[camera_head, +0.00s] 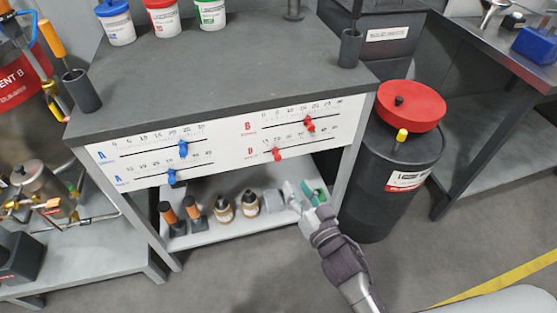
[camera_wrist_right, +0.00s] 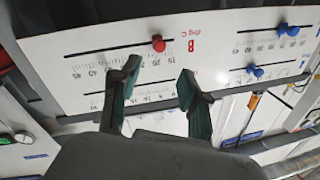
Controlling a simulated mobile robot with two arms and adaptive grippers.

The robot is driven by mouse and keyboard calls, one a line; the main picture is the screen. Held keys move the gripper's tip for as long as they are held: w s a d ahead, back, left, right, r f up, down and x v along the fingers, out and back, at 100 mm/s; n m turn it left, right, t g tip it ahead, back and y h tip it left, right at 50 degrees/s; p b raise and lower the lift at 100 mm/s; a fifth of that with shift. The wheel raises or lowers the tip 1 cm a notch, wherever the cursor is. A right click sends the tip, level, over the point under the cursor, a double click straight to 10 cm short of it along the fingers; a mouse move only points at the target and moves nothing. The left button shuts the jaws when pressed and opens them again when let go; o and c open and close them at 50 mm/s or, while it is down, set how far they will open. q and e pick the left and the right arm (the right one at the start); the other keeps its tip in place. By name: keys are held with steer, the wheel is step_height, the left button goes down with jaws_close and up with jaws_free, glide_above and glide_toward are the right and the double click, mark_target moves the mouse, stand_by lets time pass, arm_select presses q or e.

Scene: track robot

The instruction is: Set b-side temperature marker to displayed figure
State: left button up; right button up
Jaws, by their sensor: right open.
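A white panel (camera_head: 222,150) on the bench front carries slider scales. On its b-side, the upper red marker (camera_head: 310,124) sits right of the middle of its scale. The lower red marker (camera_head: 277,154) sits near the left end of the temperature scale, by its low numbers. A red marker (camera_wrist_right: 158,43) also shows in the right wrist view, where the panel appears upside down. My right gripper (camera_head: 303,193) is open and empty, below and in front of the panel's right half. In the wrist view its fingertips (camera_wrist_right: 158,76) are apart, clear of this red marker. No displayed figure is readable.
Blue markers (camera_head: 183,149) sit on the panel's left half. Below, a shelf (camera_head: 207,236) holds bottles (camera_head: 223,209) and orange-topped tools (camera_head: 194,210). A dark drum (camera_head: 385,185) with a red lid stands right of the bench. Tubs (camera_head: 162,19) stand on the bench top.

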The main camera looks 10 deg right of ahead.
mark_target(279, 159)
steer(key=b+x, duration=0.1)
steer(key=x, duration=0.9)
steer(key=shift+f, duration=0.1)
arm_select(q)
steer(key=shift+w+d+r, duration=0.2)
steer(key=shift+w+r, duration=1)
steer(key=shift+r, duration=0.1)
arm_select(e)
steer(key=shift+x, duration=0.75)
steer(key=shift+c, duration=0.3)
steer(key=shift+s+d, duration=0.1)
jaws_close()
